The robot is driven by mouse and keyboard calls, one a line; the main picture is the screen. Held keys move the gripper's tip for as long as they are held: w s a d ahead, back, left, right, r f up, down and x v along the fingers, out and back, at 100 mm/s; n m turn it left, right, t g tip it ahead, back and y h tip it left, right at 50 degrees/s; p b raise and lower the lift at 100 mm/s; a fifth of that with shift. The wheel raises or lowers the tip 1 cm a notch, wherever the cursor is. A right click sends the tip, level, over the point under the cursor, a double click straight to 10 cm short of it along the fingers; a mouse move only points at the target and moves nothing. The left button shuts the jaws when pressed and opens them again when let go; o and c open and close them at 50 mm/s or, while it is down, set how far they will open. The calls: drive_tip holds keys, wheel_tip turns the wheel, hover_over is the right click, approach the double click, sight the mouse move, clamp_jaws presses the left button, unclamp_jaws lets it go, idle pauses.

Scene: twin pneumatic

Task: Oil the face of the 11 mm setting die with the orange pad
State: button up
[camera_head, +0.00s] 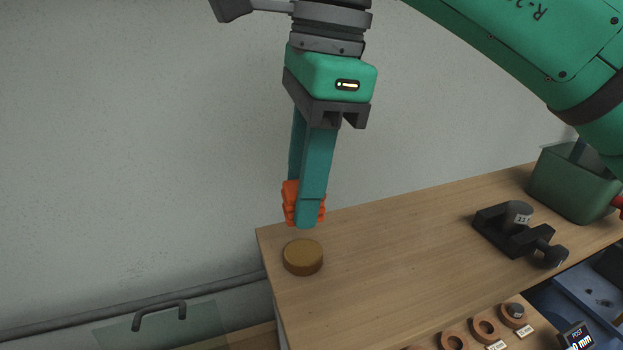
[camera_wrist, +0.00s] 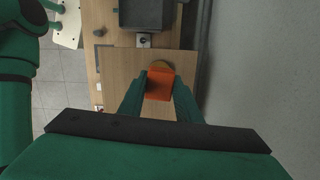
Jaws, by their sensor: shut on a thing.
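My gripper (camera_head: 308,205) points down and is shut on the orange pad (camera_head: 289,203), which shows on both sides of the fingers. In the wrist view the orange pad (camera_wrist: 160,84) sits between the fingertips. A round brown tin (camera_head: 303,257) stands on the table's left end, just below the pad; a gap shows between them in the head view. In the wrist view the tin (camera_wrist: 159,64) is partly hidden behind the pad.
A black clamp fixture (camera_head: 513,232) holding a grey cylinder stands on the wooden table (camera_head: 390,250). A green bin (camera_head: 572,185) is behind it at the right. Several copper-coloured rings (camera_head: 484,328) and a blue machine (camera_head: 598,290) are at the front right. The table's middle is clear.

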sight(304, 253)
drive_tip(key=shift+f, duration=2.6)
drive_tip(key=shift+f, duration=0.65)
idle(0.3)
drive_tip(key=shift+r, duration=3.55)
drive_tip(key=shift+f, duration=3.5)
drive_tip(key=shift+r, duration=3.6)
drive_tip(key=shift+c, duration=0.4)
